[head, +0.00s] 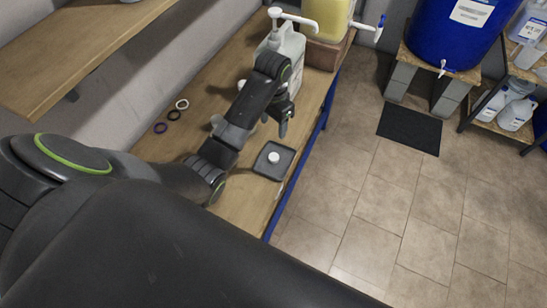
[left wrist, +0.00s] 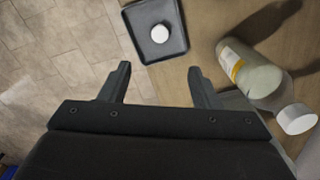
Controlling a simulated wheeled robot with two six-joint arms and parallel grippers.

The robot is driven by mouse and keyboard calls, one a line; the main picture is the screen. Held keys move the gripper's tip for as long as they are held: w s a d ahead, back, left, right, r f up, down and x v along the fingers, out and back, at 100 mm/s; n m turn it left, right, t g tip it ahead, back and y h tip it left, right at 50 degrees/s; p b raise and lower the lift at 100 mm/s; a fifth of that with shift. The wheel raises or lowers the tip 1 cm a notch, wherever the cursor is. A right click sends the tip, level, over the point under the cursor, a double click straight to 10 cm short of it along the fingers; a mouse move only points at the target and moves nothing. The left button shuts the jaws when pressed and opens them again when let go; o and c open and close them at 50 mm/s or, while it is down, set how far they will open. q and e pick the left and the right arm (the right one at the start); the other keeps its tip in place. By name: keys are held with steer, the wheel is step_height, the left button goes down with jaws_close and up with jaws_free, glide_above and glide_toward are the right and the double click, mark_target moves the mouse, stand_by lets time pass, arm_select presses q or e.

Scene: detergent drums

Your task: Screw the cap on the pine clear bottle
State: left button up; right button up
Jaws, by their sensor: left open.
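My left gripper (head: 274,122) is open and empty above the bench; in the left wrist view its two fingers (left wrist: 159,69) stand apart with nothing between them. A white round cap (head: 273,157) lies on a dark square tray (head: 262,168), beyond the fingertips in the left wrist view, where the cap (left wrist: 160,33) and tray (left wrist: 155,52) also show. A pale bottle with a white and yellow label (left wrist: 233,64), probably the pine clear bottle, is right of the fingers there. In the head view my arm partly hides it (head: 217,123). My right gripper is not seen.
A white jug with a pump (head: 288,42) and a yellow container (head: 326,18) stand at the bench's far end. Several rings (head: 160,127) lie at the wall side. Blue drum (head: 447,35) stands across the floor.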

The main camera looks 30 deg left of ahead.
arm_select(q)
step_height(320, 180, down, 2)
steer(key=b, duration=0.1)
steer(key=p, duration=0.2)
glide_above(274, 157)
step_height(274, 157, down, 8)
steer(key=shift+a+f, duration=0.1)
steer(key=shift+f, duration=0.55)
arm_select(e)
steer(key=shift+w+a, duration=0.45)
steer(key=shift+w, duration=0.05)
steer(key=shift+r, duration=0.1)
arm_select(q)
steer(key=shift+f+p, duration=0.3)
steer(key=shift+f, duration=0.3)
steer(key=shift+w+f, duration=0.1)
steer(key=shift+f, duration=1.9)
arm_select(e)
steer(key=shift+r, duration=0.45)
